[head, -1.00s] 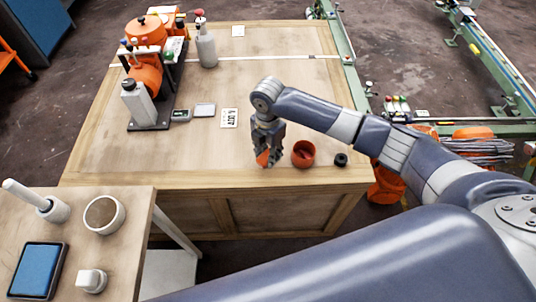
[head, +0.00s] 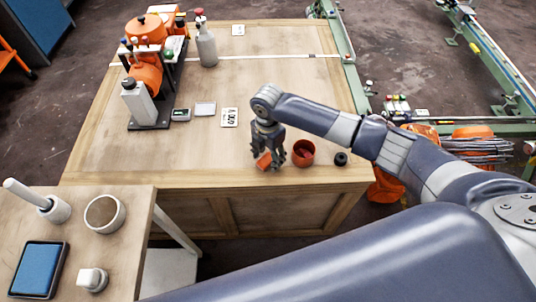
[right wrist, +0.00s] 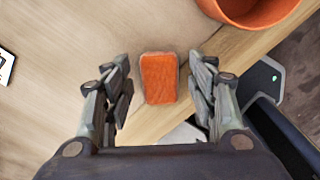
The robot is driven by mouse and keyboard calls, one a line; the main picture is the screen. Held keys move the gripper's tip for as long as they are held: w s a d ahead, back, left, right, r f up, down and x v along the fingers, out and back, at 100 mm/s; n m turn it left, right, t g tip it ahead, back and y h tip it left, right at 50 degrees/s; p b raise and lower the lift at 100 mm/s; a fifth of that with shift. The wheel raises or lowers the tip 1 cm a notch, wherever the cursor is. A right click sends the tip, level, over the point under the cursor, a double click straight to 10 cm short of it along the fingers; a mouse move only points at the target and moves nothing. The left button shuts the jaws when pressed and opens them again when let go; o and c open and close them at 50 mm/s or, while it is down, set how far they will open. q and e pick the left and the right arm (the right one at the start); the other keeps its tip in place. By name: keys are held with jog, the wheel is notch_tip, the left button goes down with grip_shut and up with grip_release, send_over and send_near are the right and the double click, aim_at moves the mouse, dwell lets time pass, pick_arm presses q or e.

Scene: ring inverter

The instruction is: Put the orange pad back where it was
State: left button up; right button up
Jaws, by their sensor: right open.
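The orange pad (head: 263,159) lies on the wooden table near its front edge. In the right wrist view the pad (right wrist: 159,78) sits between the two fingers and touches neither. My right gripper (head: 268,163) is open, low over the pad, with its fingers on either side of it; it also shows in the right wrist view (right wrist: 160,92). The fingers hide part of the pad in the head view. My left gripper is not in view.
An orange-red pot (head: 303,153) stands just right of my right gripper, with a small black ring (head: 341,159) beyond it. A printed card (head: 229,117) lies farther back. A bottle (head: 206,47) and an orange machine (head: 146,72) stand at the back left. The table's middle is clear.

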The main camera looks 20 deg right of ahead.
aim_at(268, 158)
notch_tip(268, 158, up, 12)
jog(key=shift+b, duration=0.35)
dwell(0.5)
